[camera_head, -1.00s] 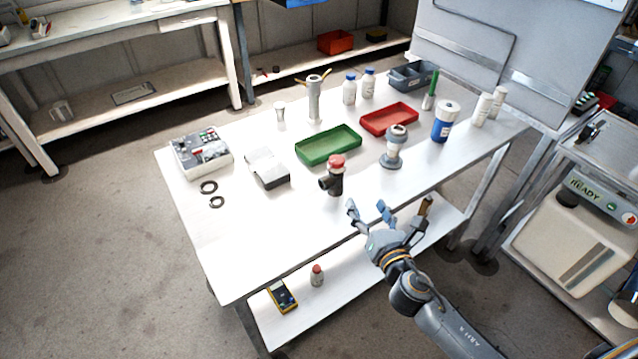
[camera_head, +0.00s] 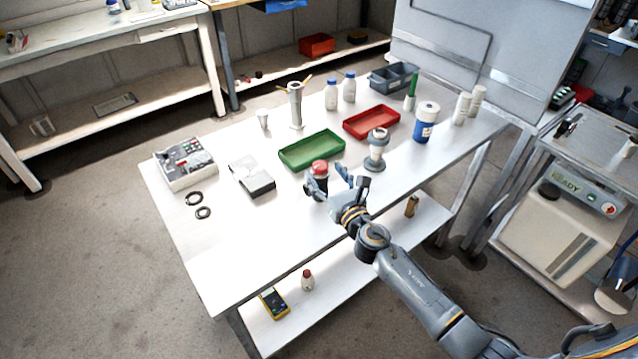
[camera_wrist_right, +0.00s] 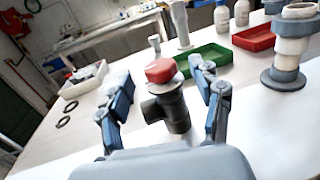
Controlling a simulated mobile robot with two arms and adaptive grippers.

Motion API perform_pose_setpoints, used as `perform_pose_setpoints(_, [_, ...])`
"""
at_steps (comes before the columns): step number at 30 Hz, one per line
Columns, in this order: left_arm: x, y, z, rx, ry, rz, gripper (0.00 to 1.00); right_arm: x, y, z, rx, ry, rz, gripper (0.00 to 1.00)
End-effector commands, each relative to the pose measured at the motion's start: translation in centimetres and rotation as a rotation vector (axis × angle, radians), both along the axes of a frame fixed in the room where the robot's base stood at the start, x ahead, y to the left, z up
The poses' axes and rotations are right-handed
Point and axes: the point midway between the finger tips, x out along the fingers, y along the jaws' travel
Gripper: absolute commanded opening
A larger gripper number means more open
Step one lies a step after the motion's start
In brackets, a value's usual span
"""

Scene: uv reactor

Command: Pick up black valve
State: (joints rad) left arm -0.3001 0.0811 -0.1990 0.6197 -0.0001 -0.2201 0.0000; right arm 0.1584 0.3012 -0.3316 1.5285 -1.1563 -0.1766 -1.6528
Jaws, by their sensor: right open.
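The black valve (camera_wrist_right: 177,112) with a red cap stands upright on the white table (camera_head: 250,235). In the head view the valve (camera_head: 320,170) is partly covered by my right gripper (camera_head: 327,186). In the right wrist view my right gripper (camera_wrist_right: 160,90) is open, with one finger on each side of the valve. The valve is between the fingers, with gaps visible on both sides. My left gripper is not in view.
A green tray (camera_head: 283,157) lies just behind the valve. A grey and white flanged fitting (camera_head: 377,150) stands to its right. A red tray (camera_head: 347,127), bottles and a control box (camera_head: 186,165) are further off. The table's front left is clear.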

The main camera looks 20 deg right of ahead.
Motion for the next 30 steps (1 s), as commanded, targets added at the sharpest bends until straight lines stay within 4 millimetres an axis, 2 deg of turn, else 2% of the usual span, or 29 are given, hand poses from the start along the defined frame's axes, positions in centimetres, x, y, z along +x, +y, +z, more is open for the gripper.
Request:
perform_pose_setpoints(3, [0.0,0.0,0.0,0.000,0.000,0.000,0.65,1.9,0.2,0.2,0.003,-0.002,-0.002,0.65])
perform_pose_setpoints(6, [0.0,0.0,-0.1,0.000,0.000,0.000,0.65,2.9,0.3,0.1,0.002,-0.001,-0.002,0.65])
perform_pose_setpoints(15, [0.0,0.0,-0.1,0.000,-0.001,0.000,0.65,3.3,0.4,0.1,0.001,0.000,0.000,0.65])
perform_pose_setpoints(24, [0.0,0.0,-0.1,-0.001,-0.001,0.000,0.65,3.3,0.4,0.1,0.001,0.000,-0.001,0.04])
perform_pose_setpoints(25, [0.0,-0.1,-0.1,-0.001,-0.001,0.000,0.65,3.3,0.4,0.1,0.001,0.000,-0.001,0.00])
perform_pose_setpoints(30, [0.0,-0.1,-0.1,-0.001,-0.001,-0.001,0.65,3.3,0.4,0.2,0.001,-0.002,-0.001,0.00])
